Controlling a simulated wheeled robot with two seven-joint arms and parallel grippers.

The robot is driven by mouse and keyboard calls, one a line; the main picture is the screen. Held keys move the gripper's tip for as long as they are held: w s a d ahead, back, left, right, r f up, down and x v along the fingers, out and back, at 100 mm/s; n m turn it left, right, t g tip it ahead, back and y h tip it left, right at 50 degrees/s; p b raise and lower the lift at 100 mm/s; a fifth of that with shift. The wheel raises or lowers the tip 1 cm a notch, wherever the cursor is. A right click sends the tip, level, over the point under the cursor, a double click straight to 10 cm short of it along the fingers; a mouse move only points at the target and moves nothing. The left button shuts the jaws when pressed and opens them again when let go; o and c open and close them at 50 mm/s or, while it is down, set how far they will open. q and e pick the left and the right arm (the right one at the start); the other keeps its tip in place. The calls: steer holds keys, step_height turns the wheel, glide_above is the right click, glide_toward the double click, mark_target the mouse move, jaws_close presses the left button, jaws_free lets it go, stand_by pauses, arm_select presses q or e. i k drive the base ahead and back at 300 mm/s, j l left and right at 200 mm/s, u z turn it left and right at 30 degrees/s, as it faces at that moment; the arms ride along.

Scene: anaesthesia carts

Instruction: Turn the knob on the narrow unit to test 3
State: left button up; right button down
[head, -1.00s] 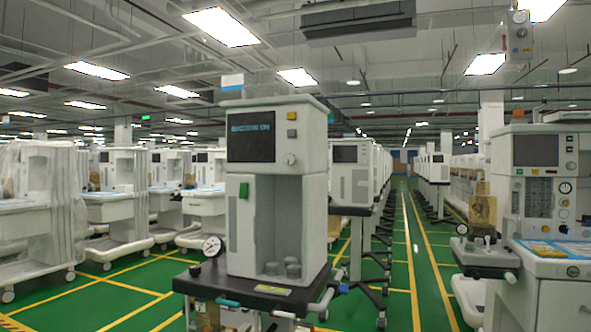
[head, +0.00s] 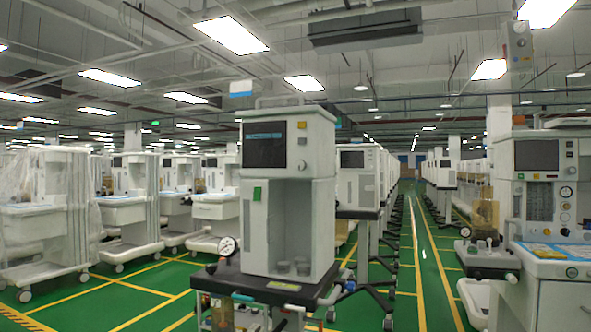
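The narrow unit (head: 260,222) is a tall white machine standing on a black-topped cart, near the middle of the head view. Its dark screen (head: 265,145) is at the upper left of its front, with a faint bluish band on it. A small round knob (head: 302,165) sits to the right of the screen, below a grey square and a yellow square button. The knob's setting is too small to read. Neither of my grippers shows in the head view.
The black cart top (head: 225,280) carries a round gauge (head: 228,246). A wider anaesthesia cart (head: 560,270) stands at the right. Plastic-covered white carts (head: 45,210) line the left. A green floor aisle (head: 432,270) with yellow lines runs between.

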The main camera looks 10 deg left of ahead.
mark_target(300, 165)
steer(key=k+z, duration=0.15)
steer(key=z, duration=0.25)
steer(key=k+z, duration=0.15)
steer(key=z, duration=0.25)
steer(key=k+l+z, duration=0.1)
steer(key=z, duration=0.3)
steer(key=j+z, duration=0.35)
steer(key=j, duration=0.3)
steer(key=j+z, duration=0.35)
steer(key=j, duration=0.25)
steer(key=j+z, duration=0.3)
steer(key=j, duration=0.35)
steer(key=k, duration=0.05)
